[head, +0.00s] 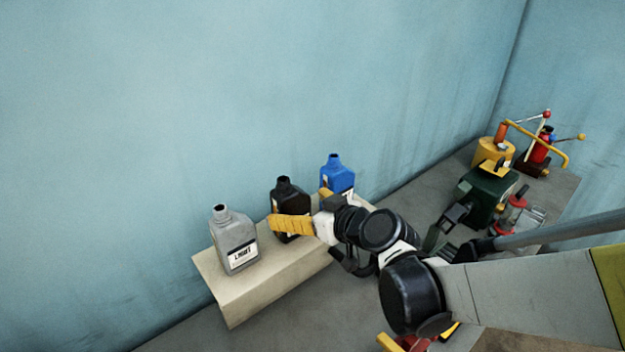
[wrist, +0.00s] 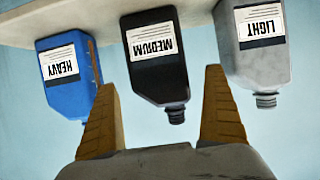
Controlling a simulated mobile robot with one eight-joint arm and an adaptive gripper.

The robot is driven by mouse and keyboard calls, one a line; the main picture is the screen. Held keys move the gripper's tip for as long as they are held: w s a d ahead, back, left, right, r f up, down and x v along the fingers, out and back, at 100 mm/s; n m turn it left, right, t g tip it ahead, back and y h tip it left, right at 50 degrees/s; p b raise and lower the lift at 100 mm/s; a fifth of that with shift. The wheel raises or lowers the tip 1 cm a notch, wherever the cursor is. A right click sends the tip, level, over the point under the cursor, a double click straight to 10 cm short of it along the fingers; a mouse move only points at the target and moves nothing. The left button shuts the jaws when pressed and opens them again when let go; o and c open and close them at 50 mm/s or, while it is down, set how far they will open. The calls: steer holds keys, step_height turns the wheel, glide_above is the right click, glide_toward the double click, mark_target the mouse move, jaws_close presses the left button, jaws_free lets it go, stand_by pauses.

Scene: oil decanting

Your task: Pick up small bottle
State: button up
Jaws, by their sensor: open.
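Three bottles stand in a row on a beige ledge: a grey one (head: 235,247), a black one (head: 285,192) and a blue one (head: 336,172). In the wrist view, which is upside down, their labels read LIGHT on the grey bottle (wrist: 262,72), MEDIUM on the black bottle (wrist: 158,72) and HEAVY on the blue bottle (wrist: 68,88). They look alike in size; I cannot tell which is the small one. My gripper (wrist: 160,80) is open and empty, its two yellow fingers pointing towards the black bottle, which appears between them. In the head view, my gripper partly hides the black and blue bottles.
The beige ledge (head: 275,278) stands against a blue wall (head: 150,120). To the right, a grey bench holds a dark green machine (head: 487,195), a yellow device (head: 494,152) and a red device (head: 541,148). The wall space above the bottles is clear.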

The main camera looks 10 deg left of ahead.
mark_target(298, 205)
steer(key=x, duration=0.4)
steer(key=shift+d+r, duration=0.1)
steer(key=c, duration=1.5)
